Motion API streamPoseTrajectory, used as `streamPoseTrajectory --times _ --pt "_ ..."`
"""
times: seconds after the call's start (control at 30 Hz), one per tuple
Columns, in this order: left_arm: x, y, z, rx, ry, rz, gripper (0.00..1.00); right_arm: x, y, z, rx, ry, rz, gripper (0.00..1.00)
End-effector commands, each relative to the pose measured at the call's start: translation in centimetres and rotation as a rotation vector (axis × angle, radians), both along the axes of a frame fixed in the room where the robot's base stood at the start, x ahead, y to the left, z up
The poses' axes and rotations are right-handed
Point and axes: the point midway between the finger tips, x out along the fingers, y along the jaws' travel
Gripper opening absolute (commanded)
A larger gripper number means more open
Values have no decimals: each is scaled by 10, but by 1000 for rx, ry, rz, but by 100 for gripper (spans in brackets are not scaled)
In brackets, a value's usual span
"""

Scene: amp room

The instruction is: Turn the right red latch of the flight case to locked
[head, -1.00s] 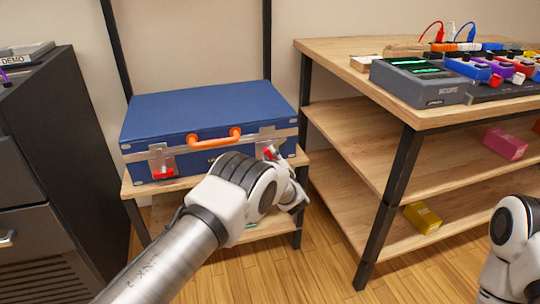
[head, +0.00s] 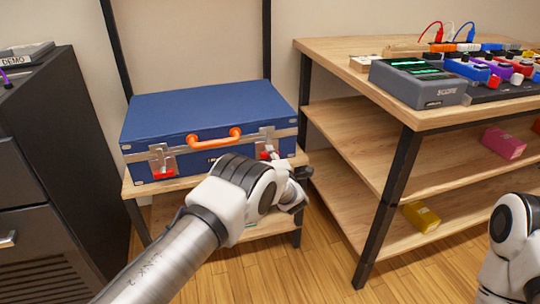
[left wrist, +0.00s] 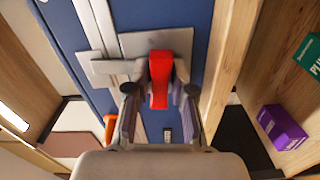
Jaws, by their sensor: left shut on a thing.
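The blue flight case (head: 205,110) lies closed on a small wooden stand, with an orange handle (head: 215,138) on its front. The left red latch (head: 163,174) hangs below its metal plate. The right red latch (head: 265,155) is partly hidden behind my left gripper (head: 283,172) in the head view. In the left wrist view the right red latch (left wrist: 159,78) lies between the two fingers of my left gripper (left wrist: 160,108), which is shut on it. The latch stands out from its metal plate along the gripper's axis. My right gripper is outside the views.
A wooden shelf unit (head: 350,140) stands close to the right, with a scope and pedals on top. A black cabinet (head: 60,150) stands to the left. A purple box (left wrist: 283,128) shows in the left wrist view. Bare floor lies in front.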

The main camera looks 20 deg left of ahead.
Motion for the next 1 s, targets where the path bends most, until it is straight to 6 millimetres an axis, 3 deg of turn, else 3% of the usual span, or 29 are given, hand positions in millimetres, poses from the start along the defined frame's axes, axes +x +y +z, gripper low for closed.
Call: streamPoseTrajectory --times 0.33,0.8,0.83,0.87,1.0 --pt "0 1 1 -102 -72 1 0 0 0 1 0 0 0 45" --pt "0 1 1 -112 -79 2 0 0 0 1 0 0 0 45" --pt "0 1 1 -112 -79 2 34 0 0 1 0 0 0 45" --pt "0 1 1 -112 -79 2 44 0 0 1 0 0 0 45" --pt "0 1 1 -112 -77 1 48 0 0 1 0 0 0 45"
